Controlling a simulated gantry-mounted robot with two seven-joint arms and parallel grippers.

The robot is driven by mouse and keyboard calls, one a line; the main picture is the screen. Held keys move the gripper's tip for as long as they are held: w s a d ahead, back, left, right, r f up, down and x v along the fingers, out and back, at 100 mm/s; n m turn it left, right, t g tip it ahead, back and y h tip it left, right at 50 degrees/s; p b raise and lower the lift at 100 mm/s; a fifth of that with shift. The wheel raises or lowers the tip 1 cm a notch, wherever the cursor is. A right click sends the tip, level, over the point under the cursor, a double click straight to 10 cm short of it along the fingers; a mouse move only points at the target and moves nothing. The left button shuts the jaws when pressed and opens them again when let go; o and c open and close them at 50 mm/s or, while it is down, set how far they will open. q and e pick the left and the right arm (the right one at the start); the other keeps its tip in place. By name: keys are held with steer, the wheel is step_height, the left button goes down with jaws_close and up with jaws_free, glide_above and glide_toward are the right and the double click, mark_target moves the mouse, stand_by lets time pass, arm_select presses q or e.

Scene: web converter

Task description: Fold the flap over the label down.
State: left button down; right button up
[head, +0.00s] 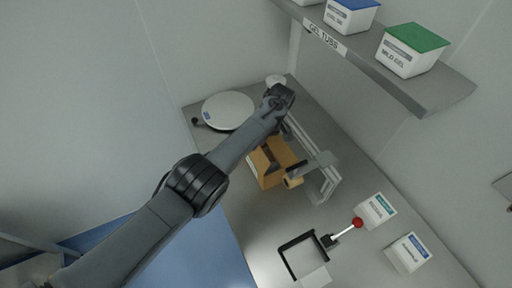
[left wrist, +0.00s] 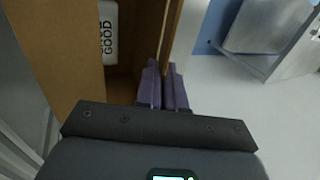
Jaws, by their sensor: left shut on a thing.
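A brown cardboard box (head: 263,170) stands on the grey bench in the head view, partly hidden behind my left arm. In the left wrist view, a white label reading "GOOD" (left wrist: 109,32) lies by the brown cardboard (left wrist: 55,45). A thin upright cardboard flap (left wrist: 173,38) stands to its right. My left gripper's purple fingers (left wrist: 163,88) are close together at the lower end of this flap, shut on it. In the head view my left wrist is above and beyond the box, and its fingertips are hidden. My right gripper is not in view.
A grey metal frame (head: 328,160) stands close right of the box, and a round white plate (head: 228,111) lies behind. A shelf (head: 400,85) overhangs the right.

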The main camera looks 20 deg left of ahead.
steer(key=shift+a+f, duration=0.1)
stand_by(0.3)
arm_select(q)
steer(key=c, duration=1.3)
jaws_free()
